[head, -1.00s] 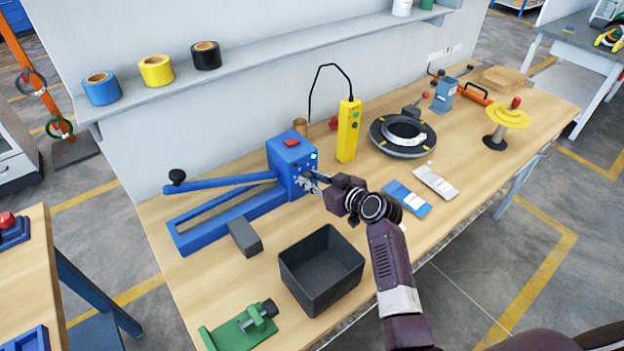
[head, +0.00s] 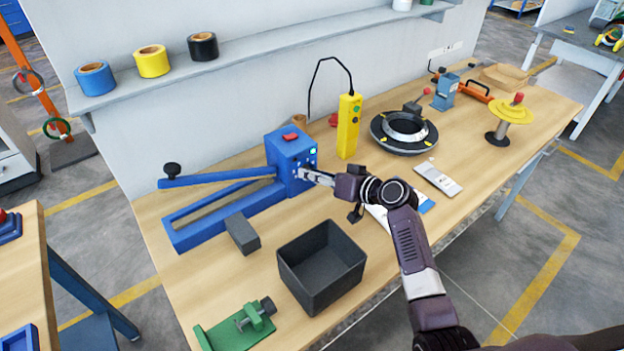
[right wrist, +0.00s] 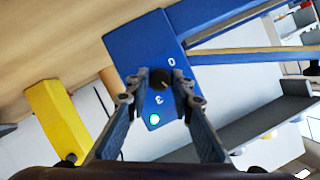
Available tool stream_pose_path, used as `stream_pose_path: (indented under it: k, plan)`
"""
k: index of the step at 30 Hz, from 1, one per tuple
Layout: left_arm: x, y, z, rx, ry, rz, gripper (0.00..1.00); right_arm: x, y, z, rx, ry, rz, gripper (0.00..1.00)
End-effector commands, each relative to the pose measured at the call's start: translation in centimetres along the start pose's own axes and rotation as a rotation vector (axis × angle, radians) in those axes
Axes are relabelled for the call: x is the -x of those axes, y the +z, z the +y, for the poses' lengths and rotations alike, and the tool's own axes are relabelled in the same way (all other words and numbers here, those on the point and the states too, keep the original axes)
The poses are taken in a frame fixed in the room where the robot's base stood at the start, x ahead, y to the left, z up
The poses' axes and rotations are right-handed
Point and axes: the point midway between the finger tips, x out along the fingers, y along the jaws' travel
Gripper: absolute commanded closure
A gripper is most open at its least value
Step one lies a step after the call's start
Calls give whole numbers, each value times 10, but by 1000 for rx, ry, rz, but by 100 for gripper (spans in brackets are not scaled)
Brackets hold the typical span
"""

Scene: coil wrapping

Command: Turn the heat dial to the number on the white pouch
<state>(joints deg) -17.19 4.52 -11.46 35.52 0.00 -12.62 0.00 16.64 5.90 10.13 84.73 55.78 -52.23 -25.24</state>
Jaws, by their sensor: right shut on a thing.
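The blue sealer box (head: 290,160) stands at the back of the table, with its long arm reaching left. My right gripper (head: 305,175) is at its front face. In the right wrist view my right gripper (right wrist: 158,84) is shut on the black heat dial (right wrist: 160,77). A "0" and a "3" show on the blue face around the dial, with a lit green light below. The white pouch (head: 438,180) lies flat to the right of my arm; its number is too small to read. A blue-and-white pouch (head: 426,206) is partly hidden by my arm. My left gripper is not in view.
A yellow pendant (head: 348,128) stands just right of the sealer. A dark ring-shaped coil (head: 404,132) lies behind the pouches. A black bin (head: 322,268), a grey block (head: 242,233) and a green clamp (head: 240,325) are at the front left.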

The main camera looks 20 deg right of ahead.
Motion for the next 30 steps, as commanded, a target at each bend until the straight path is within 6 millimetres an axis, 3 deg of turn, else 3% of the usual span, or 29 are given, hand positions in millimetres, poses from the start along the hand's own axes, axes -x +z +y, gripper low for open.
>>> stream_pose_path:
  k: [15, 30]
  plan:
    - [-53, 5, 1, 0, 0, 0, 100, -2, 5, 6, -449, -186, 0, 100]
    - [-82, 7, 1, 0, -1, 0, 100, -2, 4, 6, -749, -309, 0, 100]
